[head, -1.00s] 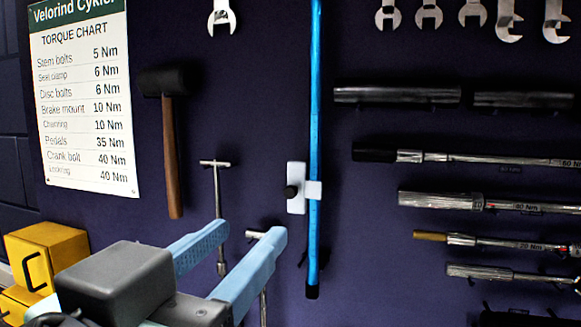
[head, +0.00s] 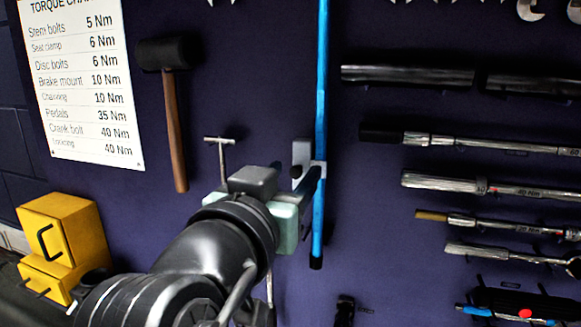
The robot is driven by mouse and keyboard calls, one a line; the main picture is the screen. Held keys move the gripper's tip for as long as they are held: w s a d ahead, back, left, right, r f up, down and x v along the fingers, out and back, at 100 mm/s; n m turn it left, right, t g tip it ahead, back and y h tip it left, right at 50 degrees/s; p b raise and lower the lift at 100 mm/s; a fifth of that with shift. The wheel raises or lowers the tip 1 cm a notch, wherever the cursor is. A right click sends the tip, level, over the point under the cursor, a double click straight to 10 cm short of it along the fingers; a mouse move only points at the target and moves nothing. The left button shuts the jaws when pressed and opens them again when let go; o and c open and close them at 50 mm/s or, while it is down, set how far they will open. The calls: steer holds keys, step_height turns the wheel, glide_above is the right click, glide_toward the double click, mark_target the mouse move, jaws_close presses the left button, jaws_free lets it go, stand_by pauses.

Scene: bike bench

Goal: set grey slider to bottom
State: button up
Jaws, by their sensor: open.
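The grey slider (head: 301,153) sits on a vertical blue rail (head: 321,90) on the dark wall panel, in the lower part of the visible rail. Its pale plate lies to the left of the rail. The rail ends below in a black cap (head: 316,262); its top is out of view. My gripper (head: 296,172) is open at the slider, with its fingers pointing toward the panel. My gripper and wrist hide the slider's dark knob and lower part. I cannot tell whether the fingers touch it.
A black mallet (head: 173,110) and a T-handled tool (head: 220,150) hang left of the rail. Several torque wrenches (head: 490,142) hang to the right. Yellow drawers (head: 65,240) stand at lower left. The panel just right of the rail is bare.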

jaws_close()
stand_by(1.4)
